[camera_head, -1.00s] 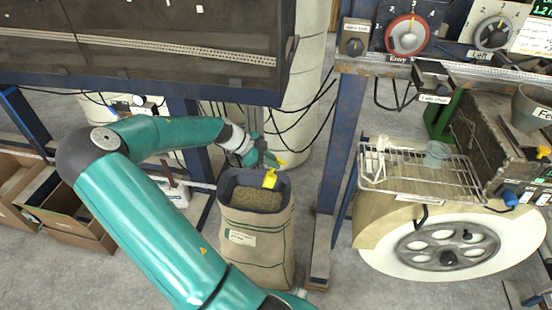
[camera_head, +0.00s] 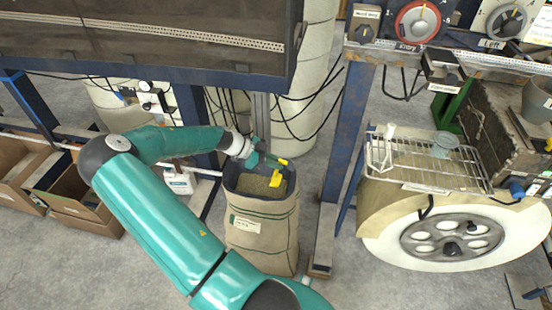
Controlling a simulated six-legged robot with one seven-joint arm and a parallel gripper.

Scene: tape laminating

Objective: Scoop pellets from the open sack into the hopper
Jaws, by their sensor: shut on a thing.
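The open sack (camera_head: 262,236) is a tan fabric bag with a dark rolled rim and a pale label, standing upright on the floor near the middle. Brown pellets (camera_head: 254,185) show inside its mouth. My gripper (camera_head: 272,163) is over the far right part of the sack's mouth, shut on a yellow scoop (camera_head: 276,178). The scoop points down into the opening near the pellets; I cannot tell whether it touches them or holds any. The hopper is probably the grey funnel-shaped vessel (camera_head: 538,100) at the right edge, partly cut off.
A blue upright post (camera_head: 345,140) stands just right of the sack. Beyond it are a wire rack (camera_head: 410,165) with a small cup (camera_head: 444,146) and a large roll with a metal hub (camera_head: 452,238). A dark cabinet overhangs behind the sack. Cardboard boxes (camera_head: 75,215) lie left.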

